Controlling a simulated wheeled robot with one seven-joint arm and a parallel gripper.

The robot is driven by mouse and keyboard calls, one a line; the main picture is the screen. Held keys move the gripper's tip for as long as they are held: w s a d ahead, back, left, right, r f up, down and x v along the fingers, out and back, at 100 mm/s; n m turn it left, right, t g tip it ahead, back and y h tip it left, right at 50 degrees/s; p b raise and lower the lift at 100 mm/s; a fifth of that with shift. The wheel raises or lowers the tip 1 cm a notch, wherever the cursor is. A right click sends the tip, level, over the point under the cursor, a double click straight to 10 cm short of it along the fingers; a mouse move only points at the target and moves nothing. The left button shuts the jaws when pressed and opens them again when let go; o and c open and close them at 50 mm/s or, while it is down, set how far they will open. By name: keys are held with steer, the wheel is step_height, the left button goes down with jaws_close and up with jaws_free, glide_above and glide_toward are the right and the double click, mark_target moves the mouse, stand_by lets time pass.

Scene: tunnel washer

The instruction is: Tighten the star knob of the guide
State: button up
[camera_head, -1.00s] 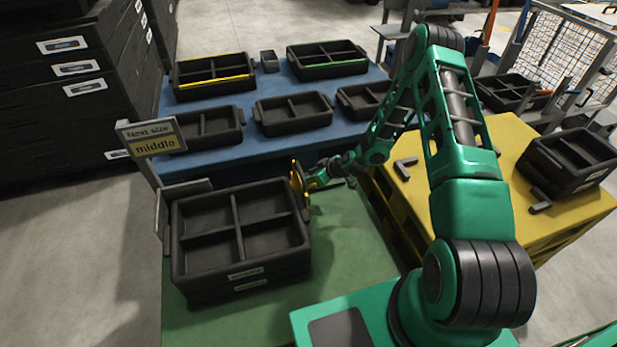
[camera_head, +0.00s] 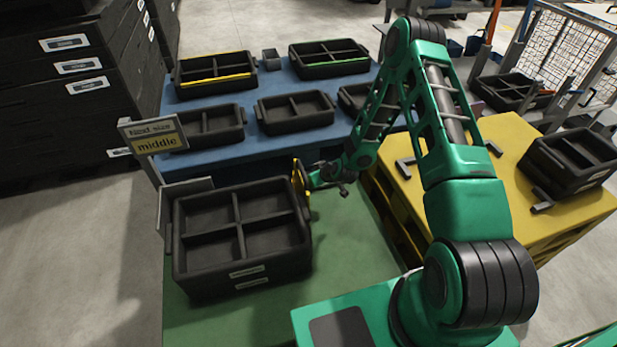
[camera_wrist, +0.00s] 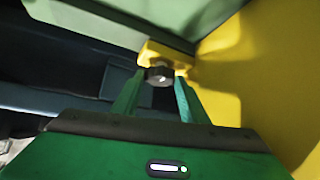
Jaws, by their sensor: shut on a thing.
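The yellow guide (camera_head: 300,183) stands upright at the right side of the black divided crate (camera_head: 240,272) on the green table. In the wrist view, a dark knob (camera_wrist: 160,74) sits on a yellow bracket (camera_wrist: 165,52) of the guide. My gripper (camera_wrist: 157,83) is shut on the knob, with one green finger on each side of it. In the head view, my gripper (camera_head: 314,181) reaches the guide from the right. The knob and the fingertips are too small to make out there.
A sign (camera_head: 154,138) reads "Next size middle" at the left. The blue table (camera_head: 276,95) behind holds several black trays. The yellow platform (camera_head: 450,170) at the right bears a black crate (camera_head: 572,165). The green table (camera_head: 355,250) is bare right of the crate.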

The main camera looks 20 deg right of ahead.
steer(key=o, duration=1)
steer(key=shift+w+r, duration=0.15)
steer(key=shift+w, duration=0.05)
steer(key=shift+o, duration=0.2)
steer(key=shift+s, duration=0.1)
steer(key=shift+s+a, duration=0.1)
steer(key=shift+s, duration=0.05)
